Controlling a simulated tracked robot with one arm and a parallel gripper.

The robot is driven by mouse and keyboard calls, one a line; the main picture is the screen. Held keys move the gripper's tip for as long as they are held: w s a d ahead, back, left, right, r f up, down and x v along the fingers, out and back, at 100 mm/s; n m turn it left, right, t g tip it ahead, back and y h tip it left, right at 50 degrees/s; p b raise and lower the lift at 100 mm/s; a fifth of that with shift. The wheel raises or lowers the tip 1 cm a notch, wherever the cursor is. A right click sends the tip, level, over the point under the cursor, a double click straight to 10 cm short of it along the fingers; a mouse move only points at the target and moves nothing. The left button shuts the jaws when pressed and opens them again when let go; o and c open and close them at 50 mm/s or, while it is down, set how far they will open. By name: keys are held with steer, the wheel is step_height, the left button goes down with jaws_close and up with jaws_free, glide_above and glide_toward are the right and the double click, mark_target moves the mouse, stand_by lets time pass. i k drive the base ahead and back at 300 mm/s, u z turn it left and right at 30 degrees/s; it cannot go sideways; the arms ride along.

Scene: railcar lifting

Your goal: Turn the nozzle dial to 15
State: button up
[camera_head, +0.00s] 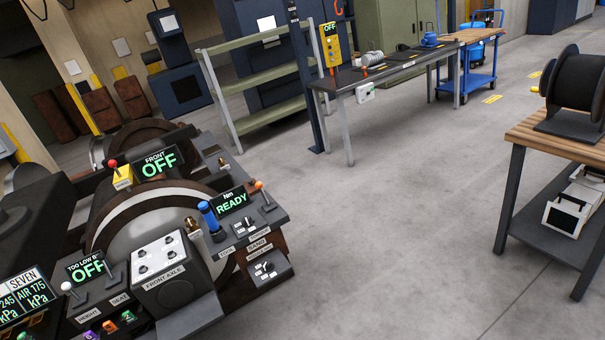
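No dial in view is readable as the nozzle dial. A small dark box with a dial (265,269) and white marks sits low at the right end of the console; its label and setting are too small to read. My gripper is not in view.
The console at left carries a "FRONT OFF" display (160,162), a blue-handled tool (208,216), a "FRONT AXLE" box (164,268) and several levers. A long bench (385,71) stands behind, a wood-topped table (560,137) at right. Grey floor between is clear.

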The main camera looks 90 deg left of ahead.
mark_target(267, 266)
steer(key=i, duration=1.7)
steer(key=u, duration=3.55)
steer(key=i, duration=1.05)
steer(key=u, duration=0.05)
